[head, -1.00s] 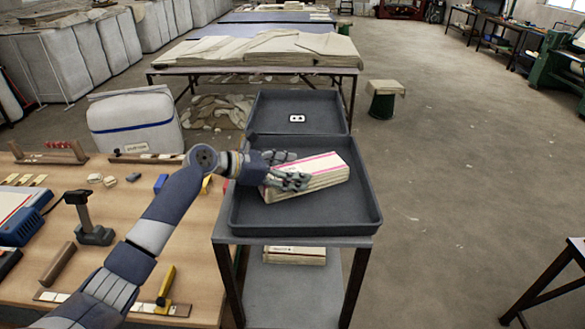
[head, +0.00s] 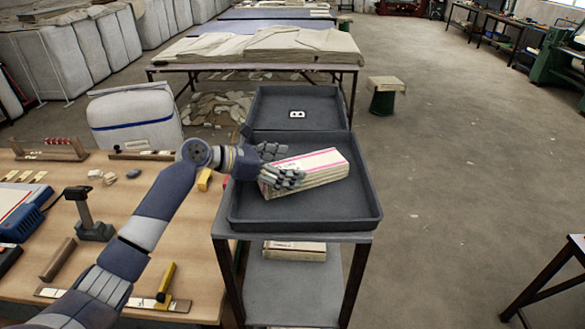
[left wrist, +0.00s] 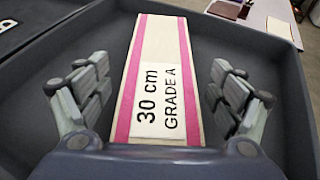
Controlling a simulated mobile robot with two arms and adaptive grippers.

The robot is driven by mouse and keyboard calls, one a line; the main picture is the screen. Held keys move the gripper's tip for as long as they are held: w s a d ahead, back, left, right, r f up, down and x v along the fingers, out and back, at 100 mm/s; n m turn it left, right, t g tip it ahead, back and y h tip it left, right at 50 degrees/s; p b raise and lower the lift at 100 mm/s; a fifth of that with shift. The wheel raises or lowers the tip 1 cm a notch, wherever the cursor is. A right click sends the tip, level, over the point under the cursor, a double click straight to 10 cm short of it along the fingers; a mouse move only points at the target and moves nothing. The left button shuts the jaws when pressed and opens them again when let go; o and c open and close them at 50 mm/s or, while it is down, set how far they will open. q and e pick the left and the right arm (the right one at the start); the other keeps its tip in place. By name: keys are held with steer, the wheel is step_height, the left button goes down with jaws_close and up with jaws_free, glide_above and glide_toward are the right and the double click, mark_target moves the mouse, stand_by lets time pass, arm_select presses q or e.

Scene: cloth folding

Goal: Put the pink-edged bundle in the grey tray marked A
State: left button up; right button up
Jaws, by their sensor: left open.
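The pink-edged bundle (head: 318,166), a cream folded stack, lies on the floor of the near grey tray (head: 310,214). In the left wrist view the bundle (left wrist: 160,45) has pink stripes along both long edges and a label reading "30 cm GRADE A". My left gripper (head: 281,166) is open at the bundle's left end. In the left wrist view my left gripper's fingers (left wrist: 163,85) stand on either side of the bundle, with gaps showing. No letter shows on the near tray. My right gripper is not in view.
A far grey tray (head: 270,108) marked B adjoins the near tray. A lower shelf (head: 290,295) holds another bundle (head: 294,250). The wooden workbench (head: 130,225) at left carries tools. The floor at right is mostly clear.

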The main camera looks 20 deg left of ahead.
arm_select(q)
steer(key=b+v, duration=0.2)
steer(key=v, duration=0.7)
steer(key=shift+s+a+r+b, duration=0.1)
steer(key=shift+s+a+b, duration=0.2)
steer(key=shift+b, duration=0.1)
steer(key=shift+s+a+r, duration=0.2)
steer(key=shift+a+r, duration=0.05)
steer(key=shift+r, duration=0.05)
steer(key=shift+f, duration=0.1)
